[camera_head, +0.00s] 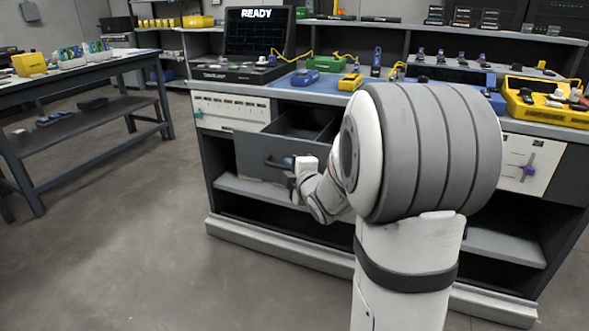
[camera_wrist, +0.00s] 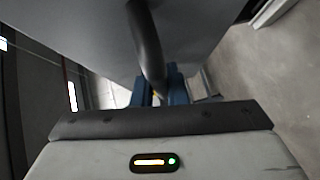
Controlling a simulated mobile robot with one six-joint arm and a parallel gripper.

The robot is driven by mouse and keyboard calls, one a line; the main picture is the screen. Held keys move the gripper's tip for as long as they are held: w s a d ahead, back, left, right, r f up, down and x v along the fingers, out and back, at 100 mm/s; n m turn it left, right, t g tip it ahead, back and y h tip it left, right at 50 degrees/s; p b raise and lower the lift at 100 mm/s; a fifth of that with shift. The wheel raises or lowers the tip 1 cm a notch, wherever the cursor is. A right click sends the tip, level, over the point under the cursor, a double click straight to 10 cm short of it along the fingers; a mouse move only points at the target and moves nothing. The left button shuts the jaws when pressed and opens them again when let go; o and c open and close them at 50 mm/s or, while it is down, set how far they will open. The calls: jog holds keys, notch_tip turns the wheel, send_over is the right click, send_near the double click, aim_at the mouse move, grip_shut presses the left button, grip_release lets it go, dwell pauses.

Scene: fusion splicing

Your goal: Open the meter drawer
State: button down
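The grey meter drawer (camera_head: 256,158) is pulled out of the workbench below its left end. Its dark inside (camera_head: 300,124) shows and I see nothing lying in it, though part is hidden by my arm. The dark bar handle (camera_head: 275,163) is on the drawer front; it also runs down the middle of the wrist view (camera_wrist: 147,42). My gripper (camera_head: 290,164) is at the right part of the handle. In the wrist view the blue fingers of my gripper (camera_wrist: 160,90) stand on both sides of the bar, closed around it.
The workbench top (camera_head: 335,97) carries a monitor reading READY (camera_head: 256,33), a yellow tray (camera_head: 548,106) and small devices. An open shelf (camera_head: 255,190) lies under the drawer. A side table (camera_head: 60,85) stands at left. The floor (camera_head: 130,230) before the drawer's left is clear.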

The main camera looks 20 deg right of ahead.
jog(key=shift+a+r, duration=0.1)
jog(key=shift+a, duration=0.15)
jog(key=c, duration=1.7)
grip_release()
jog(key=shift+w, duration=0.15)
jog(key=shift+d, duration=0.15)
jog(key=shift+s, duration=0.2)
jog(key=shift+s+d+r+p, duration=0.15)
jog(key=shift+s+p, duration=0.2)
jog(key=shift+s, duration=0.9)
jog(key=shift+s+a+r+p, duration=0.15)
jog(key=shift+s+p, duration=0.25)
jog(key=shift+s, duration=0.85)
jog(key=shift+s+d+r+p, duration=0.2)
jog(key=shift+s+p, duration=0.15)
jog(key=shift+s, duration=0.9)
jog(key=shift+a+r, duration=0.1)
